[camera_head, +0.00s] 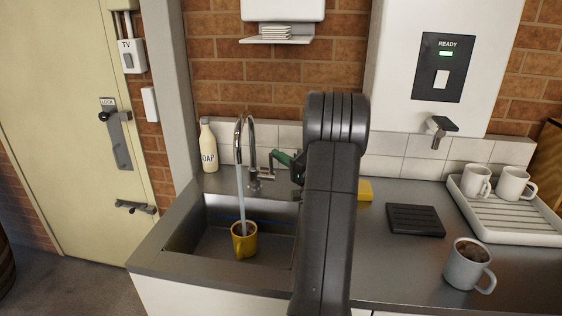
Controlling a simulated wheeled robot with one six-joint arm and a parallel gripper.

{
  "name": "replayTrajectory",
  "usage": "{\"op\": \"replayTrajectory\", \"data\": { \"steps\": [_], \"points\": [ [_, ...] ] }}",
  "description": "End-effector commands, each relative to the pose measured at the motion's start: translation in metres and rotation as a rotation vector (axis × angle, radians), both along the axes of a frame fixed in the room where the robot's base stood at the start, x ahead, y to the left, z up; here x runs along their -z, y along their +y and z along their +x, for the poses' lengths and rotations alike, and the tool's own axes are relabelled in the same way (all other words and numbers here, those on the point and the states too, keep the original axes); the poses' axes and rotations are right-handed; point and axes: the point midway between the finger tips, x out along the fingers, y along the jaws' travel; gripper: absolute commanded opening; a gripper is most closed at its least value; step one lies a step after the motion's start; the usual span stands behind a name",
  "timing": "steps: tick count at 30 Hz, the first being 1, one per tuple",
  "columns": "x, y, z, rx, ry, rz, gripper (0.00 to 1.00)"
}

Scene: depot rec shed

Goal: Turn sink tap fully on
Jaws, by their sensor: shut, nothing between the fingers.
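The chrome sink tap (251,145) has a curved spout over the left part of the metal sink (190,222). A stream of water (240,175) falls from it into a yellow mug (244,240) standing in the basin. A green-gripped lever (281,157) sticks out at the right of the tap. My gripper (297,169) is just right of the lever, shut and mostly hidden behind my dark arm. I cannot tell whether it touches the lever.
A soap bottle (208,146) stands behind the sink. To the right are a yellow sponge (365,191), a black mat (416,220), a grey mug (467,268) with dark drink, and a drying rack (506,220) with two white mugs. A wall water heater (443,68) has a spout above the counter.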

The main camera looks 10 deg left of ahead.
Motion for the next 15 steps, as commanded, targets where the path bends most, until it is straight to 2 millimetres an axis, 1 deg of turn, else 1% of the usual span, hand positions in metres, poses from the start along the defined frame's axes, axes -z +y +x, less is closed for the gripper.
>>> {"op": "replayTrajectory", "data": {
  "steps": [1, 15],
  "points": [
    [0.004, 0.0, -0.004, -0.002, -0.003, 0.001, 0.0],
    [0.017, 0.0, -0.026, -0.001, 0.004, -0.001, 0.0]
  ]
}}
